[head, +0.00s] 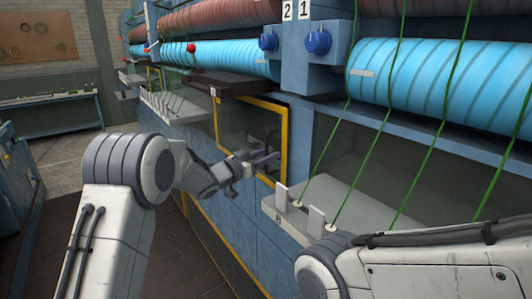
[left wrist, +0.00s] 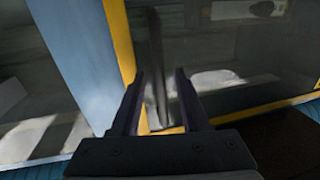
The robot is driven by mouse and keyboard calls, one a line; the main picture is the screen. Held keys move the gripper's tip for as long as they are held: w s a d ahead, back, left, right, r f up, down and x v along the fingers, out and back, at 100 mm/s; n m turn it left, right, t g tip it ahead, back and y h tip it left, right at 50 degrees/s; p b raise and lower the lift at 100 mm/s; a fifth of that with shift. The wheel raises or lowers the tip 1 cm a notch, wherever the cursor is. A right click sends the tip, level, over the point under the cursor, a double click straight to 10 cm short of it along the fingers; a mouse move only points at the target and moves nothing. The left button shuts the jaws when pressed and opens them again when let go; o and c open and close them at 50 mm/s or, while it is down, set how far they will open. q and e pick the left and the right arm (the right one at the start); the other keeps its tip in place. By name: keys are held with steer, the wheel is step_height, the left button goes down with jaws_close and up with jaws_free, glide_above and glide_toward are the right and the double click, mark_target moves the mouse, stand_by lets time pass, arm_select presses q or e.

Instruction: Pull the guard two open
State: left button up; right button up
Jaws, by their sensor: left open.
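Guard two (head: 285,142) is a clear panel in a yellow frame, left of the post marked 2 and 1. It looks shut against the blue machine front. Its frame also shows in the left wrist view (left wrist: 119,40). A dark upright handle (left wrist: 154,55) stands near the frame's side bar. My left gripper (head: 265,159) is at the guard in the head view. In the left wrist view its open fingers (left wrist: 160,78) point at the panel, with the handle seen between them. Whether they touch it I cannot tell. My right gripper is out of view.
Blue rolls (head: 440,92) with green strands run above. A grey ledge (head: 335,200) with white posts juts out right of the guard. A red knob (head: 191,48) sits farther left. Floor shows between my left arm and the machine.

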arm_select(q)
jaws_close()
stand_by(1.3)
